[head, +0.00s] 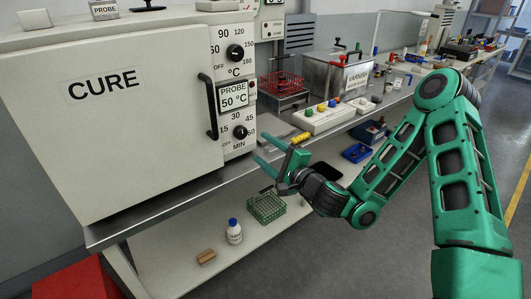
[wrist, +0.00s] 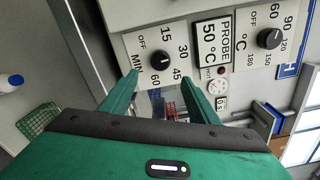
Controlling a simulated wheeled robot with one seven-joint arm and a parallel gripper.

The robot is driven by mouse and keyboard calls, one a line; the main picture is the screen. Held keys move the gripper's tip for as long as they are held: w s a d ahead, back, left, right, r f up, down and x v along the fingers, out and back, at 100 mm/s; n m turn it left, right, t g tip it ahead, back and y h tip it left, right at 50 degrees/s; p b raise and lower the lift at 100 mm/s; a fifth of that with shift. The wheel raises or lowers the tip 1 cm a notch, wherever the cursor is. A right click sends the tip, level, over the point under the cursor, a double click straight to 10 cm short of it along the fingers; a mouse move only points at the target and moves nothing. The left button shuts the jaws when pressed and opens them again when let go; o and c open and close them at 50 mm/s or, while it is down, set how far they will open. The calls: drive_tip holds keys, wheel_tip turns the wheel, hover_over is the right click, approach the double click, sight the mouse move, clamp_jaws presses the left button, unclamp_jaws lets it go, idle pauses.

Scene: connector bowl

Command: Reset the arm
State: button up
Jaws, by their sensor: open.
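My green arm reaches in from the right in the head view. My gripper (head: 264,149) is open and empty, held in front of the bench edge beside the oven. In the wrist view its two green fingers (wrist: 160,79) stand apart with nothing between them. Beyond them is the oven's control panel, with the MIN dial (wrist: 160,61), the 50 °C probe display (wrist: 211,44) and the °C dial (wrist: 270,39). The CURE oven (head: 110,130) has its door shut, with a black upright handle (head: 208,107) at the door's right side.
A white box with coloured knobs (head: 318,120) and a VARNISH tank (head: 340,72) stand on the bench right of the oven. The lower shelf holds a green basket (head: 266,208), a white bottle (head: 234,232) and a wooden block (head: 206,257). Open floor (head: 400,265) lies at the front right.

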idle(0.3)
drive_tip(key=s+a+f+n+g+y, duration=0.2)
drive_tip(key=s+f+n+g, duration=0.2)
drive_tip(key=s+n+g, duration=0.75)
drive_tip(key=s+d+f+n+t+h, duration=0.1)
drive_tip(key=d+f+n+h, duration=0.3)
drive_tip(key=d, duration=0.4)
drive_tip(key=s+d+r+m+g+h, duration=0.1)
drive_tip(key=s+d+r+h, duration=0.15)
drive_tip(key=d, duration=0.45)
drive_tip(key=s+d+r+h, duration=0.15)
drive_tip(key=s+d, duration=0.25)
drive_tip(key=d, duration=0.4)
drive_tip(key=s+d+r+m+g+h, duration=0.1)
drive_tip(key=s+d+h, duration=0.2)
drive_tip(key=d, duration=0.4)
drive_tip(key=s+d+r+m+g, duration=0.1)
drive_tip(key=s+d+r+m, duration=0.1)
drive_tip(key=s, duration=0.5)
drive_tip(key=s+d+r+m+g, duration=0.1)
drive_tip(key=s+d+r+m, duration=0.1)
drive_tip(key=s+d+r, duration=0.2)
drive_tip(key=s+d, duration=0.2)
drive_tip(key=s, duration=0.2)
drive_tip(key=shift+s+d+h, duration=0.3)
drive_tip(key=shift+h, duration=0.1)
drive_tip(key=shift+m+g, duration=0.25)
